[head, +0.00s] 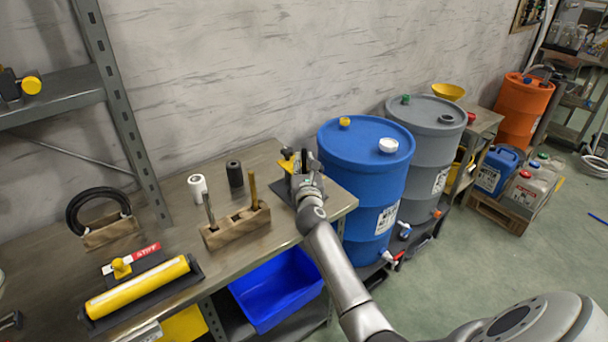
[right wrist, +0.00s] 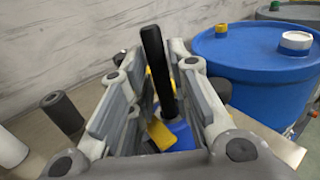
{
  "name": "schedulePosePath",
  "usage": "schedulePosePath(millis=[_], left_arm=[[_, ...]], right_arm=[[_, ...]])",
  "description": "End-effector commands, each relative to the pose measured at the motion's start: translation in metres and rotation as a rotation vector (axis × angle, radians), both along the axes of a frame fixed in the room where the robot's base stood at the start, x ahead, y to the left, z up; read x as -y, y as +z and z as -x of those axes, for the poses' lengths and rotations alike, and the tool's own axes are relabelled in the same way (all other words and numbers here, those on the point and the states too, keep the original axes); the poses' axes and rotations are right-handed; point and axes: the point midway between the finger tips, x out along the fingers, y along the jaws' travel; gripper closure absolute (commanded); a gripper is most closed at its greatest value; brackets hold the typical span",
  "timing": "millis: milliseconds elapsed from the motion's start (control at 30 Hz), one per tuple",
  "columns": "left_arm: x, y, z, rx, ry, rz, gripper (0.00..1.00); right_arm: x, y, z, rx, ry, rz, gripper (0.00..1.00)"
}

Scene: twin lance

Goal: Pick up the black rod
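The black rod (right wrist: 157,72) stands nearly upright, slightly tilted, between the two fingers of my right gripper (right wrist: 155,80) in the right wrist view. The fingers are apart on either side of it, with small gaps visible, so the gripper looks open around the rod. The rod's lower end is near a blue and yellow piece (right wrist: 165,135) and is partly hidden. In the head view my right gripper (head: 303,178) is at the right end of the workbench and hides most of the rod. My left gripper is not in view.
On the workbench (head: 262,160) are a wooden block with upright tools (head: 236,230), a white roll (head: 197,185), a black roll (head: 234,174) and a yellow roller (head: 137,287). A blue barrel (head: 360,190) stands close to the right of my gripper. A blue bin (head: 275,290) sits below.

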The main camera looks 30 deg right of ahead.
Motion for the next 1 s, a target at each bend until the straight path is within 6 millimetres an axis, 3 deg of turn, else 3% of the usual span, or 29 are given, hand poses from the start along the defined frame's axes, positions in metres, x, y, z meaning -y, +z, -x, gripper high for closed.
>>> schedulePosePath(millis=[200, 367, 767, 1000], left_arm=[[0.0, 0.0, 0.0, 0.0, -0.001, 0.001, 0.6], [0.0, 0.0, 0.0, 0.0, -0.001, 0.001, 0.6], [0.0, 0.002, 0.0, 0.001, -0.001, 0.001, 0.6], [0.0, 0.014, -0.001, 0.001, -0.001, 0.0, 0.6]], right_arm=[[0.0, 0.0, 0.0, 0.001, 0.0, 0.0, 0.81], [0.0, 0.0, 0.0, 0.001, 0.0, 0.0, 1.0], [0.0, 0.003, 0.0, 0.001, -0.001, 0.002, 1.0], [0.001, 0.03, 0.0, 0.004, 0.0, 0.003, 1.0]])
